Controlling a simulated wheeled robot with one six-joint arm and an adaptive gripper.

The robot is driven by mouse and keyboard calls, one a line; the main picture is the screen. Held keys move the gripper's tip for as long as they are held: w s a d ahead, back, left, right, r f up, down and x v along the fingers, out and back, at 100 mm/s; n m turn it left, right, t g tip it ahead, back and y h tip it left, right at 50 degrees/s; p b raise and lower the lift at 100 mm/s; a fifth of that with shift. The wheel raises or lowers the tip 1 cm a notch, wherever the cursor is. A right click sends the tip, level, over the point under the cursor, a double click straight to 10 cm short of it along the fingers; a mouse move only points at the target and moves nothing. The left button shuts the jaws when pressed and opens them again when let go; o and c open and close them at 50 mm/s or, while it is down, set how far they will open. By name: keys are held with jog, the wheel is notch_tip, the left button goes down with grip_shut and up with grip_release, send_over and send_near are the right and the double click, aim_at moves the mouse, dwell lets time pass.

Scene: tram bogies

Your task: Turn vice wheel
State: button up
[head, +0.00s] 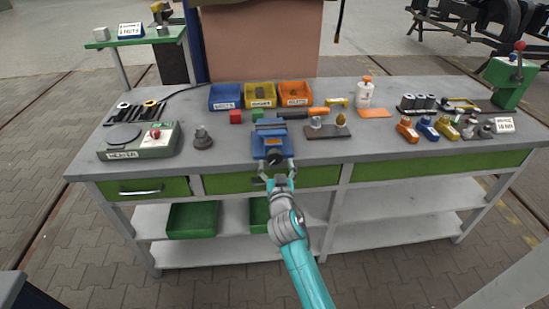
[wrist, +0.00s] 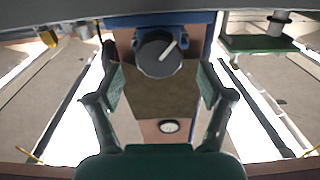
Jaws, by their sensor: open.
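The blue vice (head: 270,138) stands at the front edge of the grey workbench. Its dark round wheel (head: 275,157) faces me; in the wrist view the wheel (wrist: 153,58) shows a white line from its centre toward the upper right. My gripper (head: 277,168) is open and empty in front of the wheel. In the wrist view my gripper (wrist: 159,78) has one finger on each side, with the wheel ahead between the tips and a gap to both. I cannot tell how far the tips reach along the wheel.
The workbench (head: 225,155) has green drawers (head: 145,188) below. Blue (head: 225,103), yellow (head: 261,102) and orange bins (head: 294,101) stand behind the vice.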

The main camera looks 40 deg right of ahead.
aim_at(275, 159)
jog(key=shift+x, duration=2)
jog(key=c, duration=1.2)
